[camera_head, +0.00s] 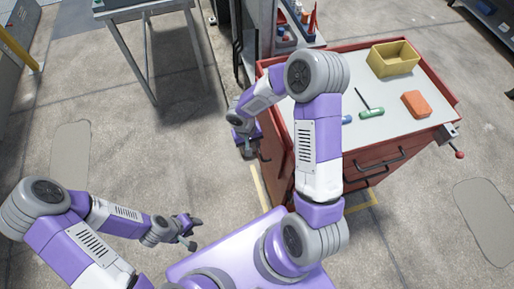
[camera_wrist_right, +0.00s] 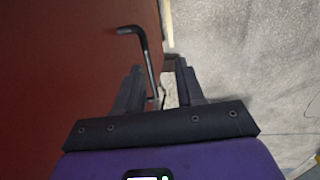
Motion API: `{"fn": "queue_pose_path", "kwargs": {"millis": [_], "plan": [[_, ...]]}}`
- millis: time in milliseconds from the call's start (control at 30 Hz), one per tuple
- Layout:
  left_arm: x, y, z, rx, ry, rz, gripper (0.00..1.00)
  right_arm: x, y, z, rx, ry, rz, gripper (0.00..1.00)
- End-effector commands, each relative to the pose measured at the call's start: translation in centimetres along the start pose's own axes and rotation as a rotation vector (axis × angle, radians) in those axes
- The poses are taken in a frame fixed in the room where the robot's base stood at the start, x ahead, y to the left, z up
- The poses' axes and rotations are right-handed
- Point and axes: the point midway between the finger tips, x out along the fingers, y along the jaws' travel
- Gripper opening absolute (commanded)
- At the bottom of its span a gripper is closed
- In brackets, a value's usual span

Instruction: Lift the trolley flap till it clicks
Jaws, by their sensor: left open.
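The red trolley (camera_head: 448,103) stands at the right in the head view. A red panel hangs down its left side, which looks like the flap (camera_head: 279,150); it fills the left of the right wrist view (camera_wrist_right: 70,70). A dark bent bar handle (camera_wrist_right: 147,55) stands off this red face. My right gripper (camera_head: 248,147) is low beside the panel; in the wrist view its fingers (camera_wrist_right: 160,88) are apart, with the bar appearing between them, nearer the left finger. I cannot tell whether they touch it. My left gripper (camera_head: 190,228) is open and empty above the floor, away from the trolley.
On the trolley top are a yellow bin (camera_head: 393,58), an orange block (camera_head: 416,104) and a green-handled tool (camera_head: 371,112). A metal table (camera_head: 140,12) stands at the back left. Concrete floor left of the trolley is mostly clear.

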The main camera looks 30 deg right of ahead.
Motion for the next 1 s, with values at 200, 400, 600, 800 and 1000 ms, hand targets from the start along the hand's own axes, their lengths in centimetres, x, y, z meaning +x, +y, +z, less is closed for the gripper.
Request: {"fn": "queue_pose_path", "kwargs": {"millis": [200, 400, 600, 800, 1000], "plan": [[0.7, -0.3, -0.1, 0.0, 0.001, 0.0, 0.43, 0.3, 1.8, -1.5, 0.035, 0.036, 0.076, 0.38], [1.8, -0.7, -0.1, 0.0, 0.001, 0.0, 0.43, 3.7, 2.0, -1.5, 0.035, 0.033, 0.073, 0.38], [2.4, -0.9, -0.1, 0.0, 0.001, 0.0, 0.43, 6.0, 2.2, -1.6, 0.035, 0.035, 0.072, 0.38], [2.5, -0.9, -0.1, 0.0, 0.001, 0.0, 0.43, 6.5, 2.2, -1.7, 0.033, 0.036, 0.071, 0.38], [2.5, -0.9, -0.1, 0.0, 0.001, 0.0, 0.43, 6.5, 2.2, -1.7, 0.033, 0.036, 0.071, 0.33]]}}
